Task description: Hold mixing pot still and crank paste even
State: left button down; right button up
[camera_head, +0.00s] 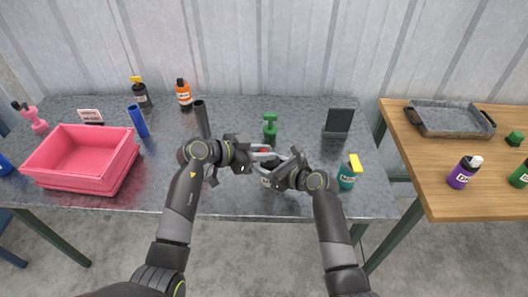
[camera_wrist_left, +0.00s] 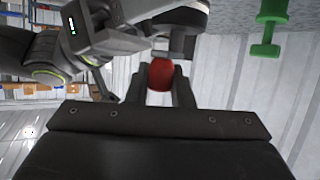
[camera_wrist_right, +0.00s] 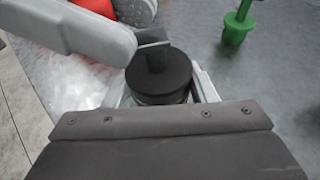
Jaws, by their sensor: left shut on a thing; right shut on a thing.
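The mixing pot (camera_head: 267,182) is small and pale, near the front edge of the grey table, mostly hidden by my grippers. My left gripper (camera_head: 259,154) is shut on a red crank knob, seen between its fingers in the left wrist view (camera_wrist_left: 160,76). My right gripper (camera_head: 284,168) is close beside it, at the pot's right side, and is shut on the pot. In the right wrist view a dark round part (camera_wrist_right: 160,78) with a block on top sits in front of this gripper. The exact grip contact and the paste are hidden.
A dark cylinder (camera_head: 202,118) stands behind my left arm. Pink crates (camera_head: 118,172) are at the left. A wooden table (camera_head: 455,207) is at the right.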

pick_arm(q)
jog(key=m+g, duration=0.1)
jog(key=m+g+h, duration=0.1)
jog(key=m+g, duration=0.1)
jog(key=w+a+m+g, duration=0.1)
jog(key=shift+g, duration=0.4)
jog(key=shift+w+a+f+m+g, duration=0.1)
jog(key=shift+w+m+g, duration=0.15)
jog(key=shift+m+g, duration=0.8)
jog(key=shift+w+a+m+g, duration=0.1)
jog(key=shift+w+m+g, duration=0.1)
jog(key=shift+m+g, duration=0.85)
jog(key=shift+s+m+g, duration=0.1)
jog(key=shift+m+g, duration=0.3)
jog(key=shift+g, duration=0.3)
jog(key=c, duration=1.3)
grip_release()
jog(key=shift+v, duration=3.75)
